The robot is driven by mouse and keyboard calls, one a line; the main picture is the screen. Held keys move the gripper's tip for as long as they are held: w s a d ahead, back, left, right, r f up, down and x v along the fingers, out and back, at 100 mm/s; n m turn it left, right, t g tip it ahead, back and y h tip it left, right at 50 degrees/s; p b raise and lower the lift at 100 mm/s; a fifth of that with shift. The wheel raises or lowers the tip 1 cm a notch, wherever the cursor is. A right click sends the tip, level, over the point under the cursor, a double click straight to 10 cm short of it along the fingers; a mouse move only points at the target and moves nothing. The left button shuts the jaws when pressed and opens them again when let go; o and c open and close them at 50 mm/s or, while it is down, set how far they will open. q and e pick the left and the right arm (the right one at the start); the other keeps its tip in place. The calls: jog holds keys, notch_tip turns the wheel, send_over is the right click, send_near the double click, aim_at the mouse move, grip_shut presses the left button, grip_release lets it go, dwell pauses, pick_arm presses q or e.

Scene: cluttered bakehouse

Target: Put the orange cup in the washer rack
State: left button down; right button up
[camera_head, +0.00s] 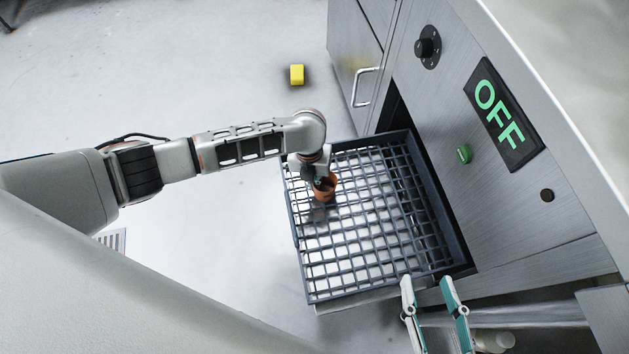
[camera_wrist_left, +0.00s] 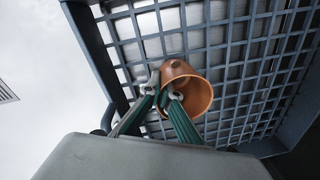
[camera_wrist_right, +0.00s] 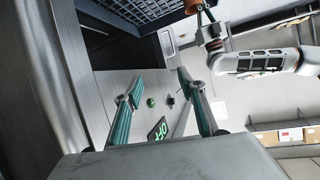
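The orange cup (camera_head: 325,188) is over the far left part of the washer rack (camera_head: 312,298), a dark blue grid tray with raised sides. My left gripper (camera_head: 318,178) is above the cup, its fingers mostly hidden there. In the left wrist view the fingers (camera_wrist_left: 161,88) pinch the wall of the cup (camera_wrist_left: 200,95), one inside the mouth. The cup looks tilted in that view; I cannot tell whether it touches the grid. My right gripper (camera_head: 428,284) is open and empty near the rack's front right corner; its spread fingers also show in the right wrist view (camera_wrist_right: 159,80).
The rack sticks out of an opening in a steel washer (camera_head: 510,215) with an OFF display (camera_head: 503,115), a green button (camera_head: 464,154) and a black knob (camera_head: 427,46). A yellow block (camera_head: 296,75) lies on the floor beyond. The rack grid is otherwise empty.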

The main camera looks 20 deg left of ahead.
pick_arm(q)
jog(key=shift+f, duration=0.2)
jog(key=c, duration=2.3)
grip_release()
pick_arm(e)
jog(key=shift+s+f, duration=0.2)
jog(key=shift+f, duration=0.05)
pick_arm(q)
jog(key=r, duration=0.1)
jog(key=r+p, duration=0.1)
jog(key=r, duration=0.1)
jog(key=r+p, duration=0.1)
jog(key=r, duration=0.1)
jog(key=shift+w+a, duration=0.15)
jog(key=shift+w, duration=0.2)
jog(key=r+p, duration=0.1)
jog(key=r, duration=0.1)
jog(key=r+p, duration=0.1)
jog(key=r, duration=0.2)
jog(key=s+r+p, duration=0.1)
jog(key=r, duration=0.1)
jog(key=shift+a+r, duration=0.15)
jog(key=shift+a, duration=0.1)
pick_arm(e)
jog(key=shift+n+g+h, duration=0.7)
jog(key=shift+n, duration=0.1)
jog(key=d+f, duration=0.1)
jog(key=s+d+f, duration=0.2)
jog(key=d, duration=0.1)
jog(key=shift+s+f, duration=0.1)
